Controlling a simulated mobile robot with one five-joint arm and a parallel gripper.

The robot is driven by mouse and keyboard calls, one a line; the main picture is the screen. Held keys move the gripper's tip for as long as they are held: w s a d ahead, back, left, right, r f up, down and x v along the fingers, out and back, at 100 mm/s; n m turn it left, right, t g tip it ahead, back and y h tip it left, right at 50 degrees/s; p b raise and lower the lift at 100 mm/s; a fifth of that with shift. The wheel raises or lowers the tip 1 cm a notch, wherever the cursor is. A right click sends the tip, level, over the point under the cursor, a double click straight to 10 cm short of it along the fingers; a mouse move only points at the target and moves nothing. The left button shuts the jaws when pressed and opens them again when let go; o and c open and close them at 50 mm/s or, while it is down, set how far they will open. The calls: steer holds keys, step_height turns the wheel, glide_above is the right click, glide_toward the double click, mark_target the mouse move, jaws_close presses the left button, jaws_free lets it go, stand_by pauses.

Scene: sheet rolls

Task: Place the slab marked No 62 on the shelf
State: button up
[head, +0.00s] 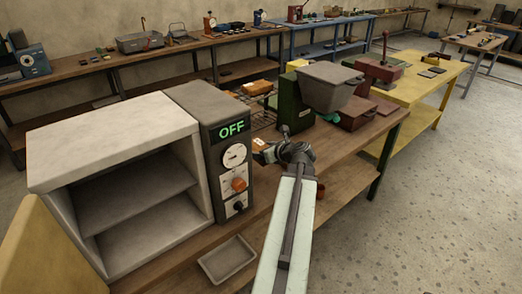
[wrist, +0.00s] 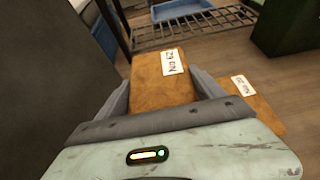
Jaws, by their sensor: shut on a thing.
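The slab marked No 62 (wrist: 155,85) is orange-brown with a white label. In the wrist view it sits between the two fingers of my gripper (wrist: 163,92), which is shut on it. In the head view my gripper (head: 285,152) is above the bench, right of the grey box-shaped unit (head: 110,140). That unit's front is open and an inner shelf (head: 135,195) shows in it, bare where visible. A second labelled brown slab (wrist: 250,105) lies right of my gripper in the wrist view; its number is hard to read.
The unit's control panel (head: 232,165) reads OFF and stands between my gripper and the opening. A shallow tray (head: 228,260) lies in front. A wire rack (wrist: 195,25) is beyond the held slab. A green machine with a grey hopper (head: 328,85) stands behind my gripper.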

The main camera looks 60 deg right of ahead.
mark_target(260, 148)
step_height(260, 148, up, 8)
steer(key=p, duration=0.7)
steer(key=shift+f, duration=0.5)
